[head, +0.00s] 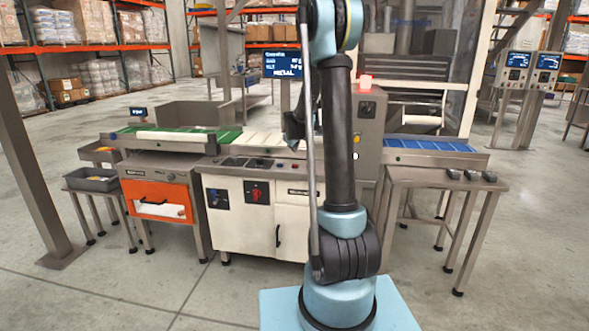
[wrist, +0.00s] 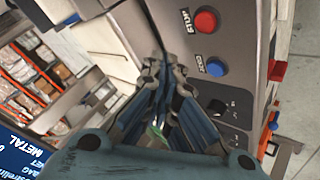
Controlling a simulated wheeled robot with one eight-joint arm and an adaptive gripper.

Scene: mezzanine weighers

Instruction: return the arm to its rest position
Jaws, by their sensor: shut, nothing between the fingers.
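My arm stands upright in the middle of the head view, in front of the weighing line. My gripper (wrist: 164,72) points away from the wrist camera, its dark fingers together with nothing held. In the head view a dark part that looks like my gripper (head: 293,126) shows just left of my arm's black link, partly hidden by it.
A white cabinet (head: 236,222) under the conveyor stands behind my arm. A orange-fronted unit (head: 155,197) and grey bins (head: 92,180) are at left. A blue conveyor belt (head: 428,145) and a steel table (head: 440,176) are at right. The front floor is clear.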

